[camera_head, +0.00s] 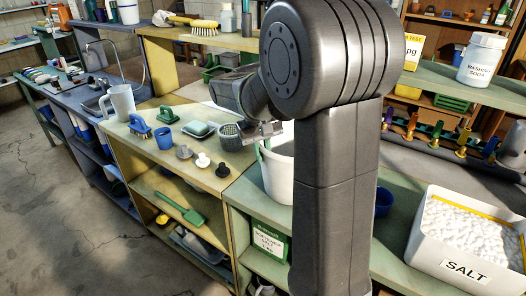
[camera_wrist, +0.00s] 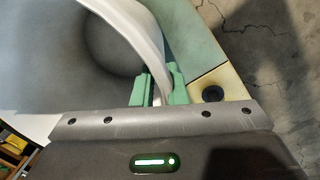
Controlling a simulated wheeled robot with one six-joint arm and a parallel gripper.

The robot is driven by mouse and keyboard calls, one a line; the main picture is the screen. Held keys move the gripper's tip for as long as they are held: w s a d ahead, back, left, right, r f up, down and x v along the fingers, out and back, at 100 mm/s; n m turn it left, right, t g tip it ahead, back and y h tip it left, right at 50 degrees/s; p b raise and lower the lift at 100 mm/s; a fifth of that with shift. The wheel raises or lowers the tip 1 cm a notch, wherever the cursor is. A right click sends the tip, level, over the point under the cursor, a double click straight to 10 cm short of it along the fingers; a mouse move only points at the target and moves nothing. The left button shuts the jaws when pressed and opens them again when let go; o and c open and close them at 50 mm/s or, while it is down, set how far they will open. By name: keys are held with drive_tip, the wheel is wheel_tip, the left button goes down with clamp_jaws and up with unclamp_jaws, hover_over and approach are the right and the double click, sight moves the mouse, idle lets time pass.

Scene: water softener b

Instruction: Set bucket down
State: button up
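The white bucket (camera_head: 276,172) is upright at the left end of the green counter, partly hidden behind my arm. My gripper (camera_head: 262,142) is at the bucket's rim, on its left side. In the wrist view, the green fingers (camera_wrist: 160,88) stand on either side of the white bucket rim (camera_wrist: 148,40) and close on it. The grey inside of the bucket fills the left of that view, and it looks empty where it shows. I cannot tell whether the bucket's base touches the counter.
To the right are a salt bin (camera_head: 465,262) and a washing soda jar (camera_head: 482,60).

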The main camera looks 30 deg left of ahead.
drive_tip(key=shift+o, duration=0.9)
drive_tip(key=shift+r, duration=0.1)
wheel_tip(320, 180, up, 12)
drive_tip(key=s, duration=0.1)
drive_tip(key=shift+a, duration=0.45)
